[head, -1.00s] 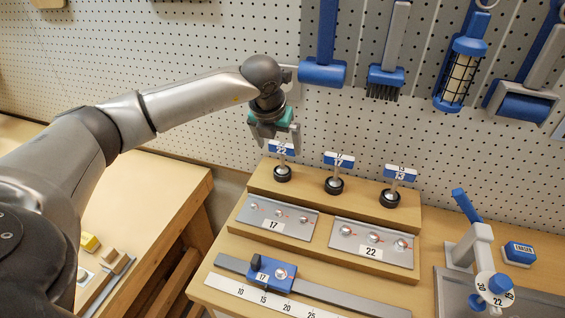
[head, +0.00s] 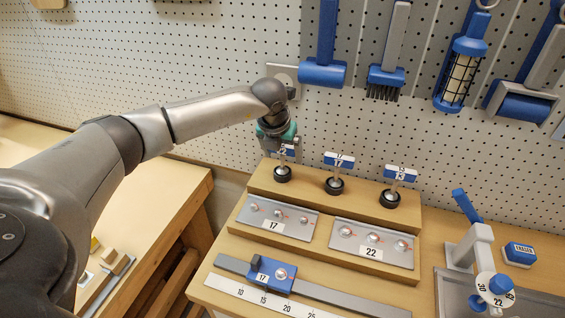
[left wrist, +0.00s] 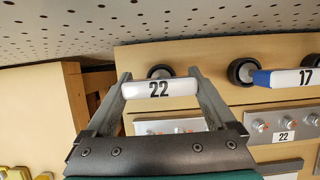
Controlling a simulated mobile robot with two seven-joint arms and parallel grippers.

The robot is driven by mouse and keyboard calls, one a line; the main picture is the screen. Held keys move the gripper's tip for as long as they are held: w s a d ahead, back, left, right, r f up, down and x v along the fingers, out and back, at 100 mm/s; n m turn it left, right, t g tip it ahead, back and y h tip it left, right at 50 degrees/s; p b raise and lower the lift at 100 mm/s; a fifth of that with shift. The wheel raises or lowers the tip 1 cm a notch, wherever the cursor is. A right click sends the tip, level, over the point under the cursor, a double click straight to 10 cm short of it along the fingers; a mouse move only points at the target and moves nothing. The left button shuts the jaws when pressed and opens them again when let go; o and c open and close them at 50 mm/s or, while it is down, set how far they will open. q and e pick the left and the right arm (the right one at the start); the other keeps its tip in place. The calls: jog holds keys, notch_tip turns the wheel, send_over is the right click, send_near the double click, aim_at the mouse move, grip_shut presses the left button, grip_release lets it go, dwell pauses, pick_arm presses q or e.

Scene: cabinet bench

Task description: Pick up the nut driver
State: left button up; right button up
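Three nut drivers with blue-and-white T-handles stand upright in a wooden stepped block: the 22 driver (head: 283,173) at left, the 17 driver (head: 335,184) in the middle, the 13 driver (head: 391,197) at right. My left gripper (head: 284,152) is at the handle of the 22 driver and partly covers it. In the left wrist view the white 22 handle (left wrist: 159,89) lies between the wide-apart fingers of my left gripper (left wrist: 160,82). No firm closing on it shows. The 17 handle (left wrist: 292,79) shows to its right. My right gripper is not in view.
Bolt plates marked 17 (head: 275,226) and 22 (head: 371,252) lie on the block's lower step. A ruler with a blue slider (head: 270,275) is in front. Pegboard rises behind.

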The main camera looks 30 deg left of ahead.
pick_arm(q)
jog(key=c, duration=0.9)
jog(key=shift+c, duration=0.3)
jog(key=shift+r, duration=0.15)
jog(key=shift+r, duration=0.2)
notch_tip(320, 180, up, 3)
jog(key=shift+w+r, duration=0.1)
jog(key=shift+r, duration=0.05)
jog(key=s+d+b, duration=0.1)
jog(key=s+d, duration=0.3)
jog(key=s, duration=1.3)
jog(key=shift+s+d+f+b, duration=0.15)
jog(key=shift+s+f+b, duration=0.05)
jog(key=shift+s+b, duration=0.15)
